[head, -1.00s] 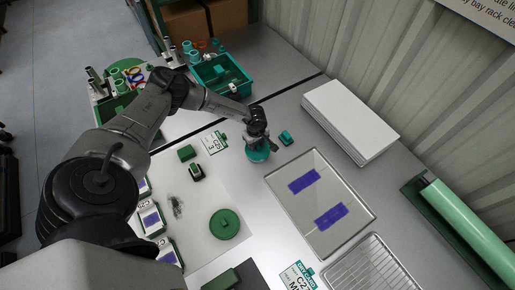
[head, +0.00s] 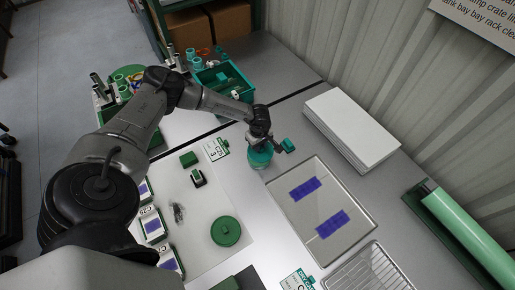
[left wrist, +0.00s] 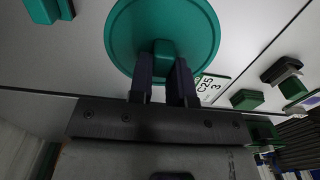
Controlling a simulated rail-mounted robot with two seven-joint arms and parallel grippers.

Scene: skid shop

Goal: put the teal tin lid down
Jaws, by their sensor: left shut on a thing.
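The teal tin lid (head: 261,158) is a round disc with a raised block-like grip on top. My left gripper (head: 260,143) is shut on that grip, above the grey bench left of the glass-like tray. In the left wrist view, the lid (left wrist: 190,22) lies beyond the fingertips, and the two dark fingers of the left gripper (left wrist: 163,72) pinch its grip from both sides. I cannot tell whether the lid's underside touches the bench. My right gripper is not in view.
A small teal block (head: 288,145) stands close right of the lid. A clear tray (head: 352,198) with purple patches is nearby. A label card (head: 216,149), a green round lid (head: 226,231) and a teal bin (head: 243,84) surround the area. A white stack (head: 352,130) lies behind.

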